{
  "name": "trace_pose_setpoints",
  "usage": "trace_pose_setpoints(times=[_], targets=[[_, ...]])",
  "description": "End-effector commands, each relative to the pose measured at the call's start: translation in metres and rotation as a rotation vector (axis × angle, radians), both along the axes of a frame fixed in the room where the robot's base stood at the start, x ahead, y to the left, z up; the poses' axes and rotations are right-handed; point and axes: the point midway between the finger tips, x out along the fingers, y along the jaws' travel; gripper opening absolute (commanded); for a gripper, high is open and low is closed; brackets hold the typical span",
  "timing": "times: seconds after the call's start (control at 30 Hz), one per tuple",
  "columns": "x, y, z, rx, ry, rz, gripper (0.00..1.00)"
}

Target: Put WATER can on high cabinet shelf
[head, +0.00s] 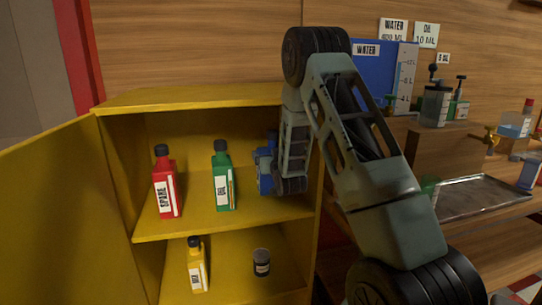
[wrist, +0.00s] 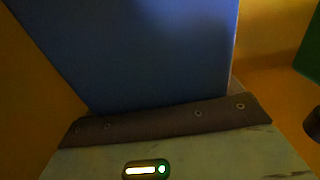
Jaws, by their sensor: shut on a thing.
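The blue WATER can (wrist: 150,50) fills much of the wrist view, against the dark edge of my gripper (wrist: 165,120). In the head view my gripper (head: 283,183) is inside the yellow cabinet, at the right of its upper shelf (head: 195,226). It is shut on the can. A blue part (head: 264,165) shows at its left side; the rest of the can is hidden behind my arm. Whether the can's base touches the shelf cannot be seen.
A red SPARE bottle (head: 165,184) and a green OIL bottle (head: 222,178) stand upright on the upper shelf, left of my gripper. A yellow bottle (head: 196,266) and a dark tin (head: 262,263) are below. The cabinet door (head: 65,215) is open at left.

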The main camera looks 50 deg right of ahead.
Motion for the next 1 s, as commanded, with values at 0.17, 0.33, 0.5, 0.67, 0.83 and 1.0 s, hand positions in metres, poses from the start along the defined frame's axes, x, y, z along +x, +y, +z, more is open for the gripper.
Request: trace_pose_setpoints(times=[0.17, 0.33, 0.5, 0.67, 0.83, 1.0], targets=[[0.0, 0.0, -0.002, -0.002, -0.003, 0.0, 0.22], [0.0, 0.0, -0.005, -0.003, -0.004, 0.0, 0.22], [0.0, 0.0, -0.007, -0.003, -0.004, 0.0, 0.22], [0.0, 0.0, -0.01, -0.003, -0.004, 0.0, 0.22], [0.0, 0.0, -0.009, -0.003, -0.004, 0.0, 0.22], [0.0, 0.0, -0.009, -0.002, -0.003, 0.0, 1.0]])
